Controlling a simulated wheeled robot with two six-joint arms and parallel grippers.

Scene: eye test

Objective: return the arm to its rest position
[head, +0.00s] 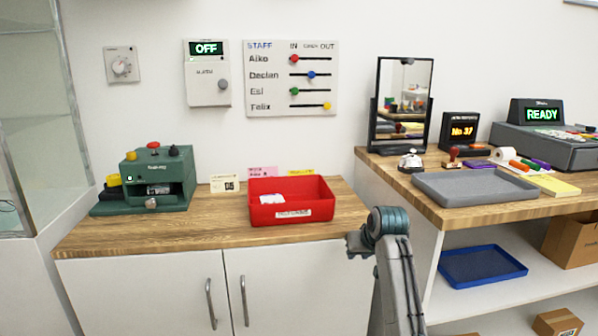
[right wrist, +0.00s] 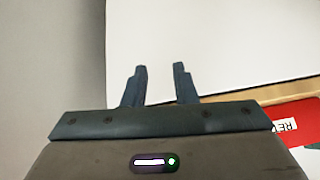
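My right arm (head: 400,285) rises from the bottom edge of the head view, right of centre, bent at a blue-grey joint. Its right gripper (head: 355,243) points left, in front of the wooden counter's right end and below the red tray. In the right wrist view the two dark fingers of the right gripper (right wrist: 160,68) stand apart with nothing between them. A pale surface lies beyond them. My left arm and left gripper are not in view.
The red tray (head: 320,190) holds a white paper on the wooden counter (head: 220,225); its labelled side also shows in the right wrist view (right wrist: 265,122). A green machine (head: 175,180) stands left. A grey tray (head: 450,187) and a bell (head: 410,162) sit on the right counter.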

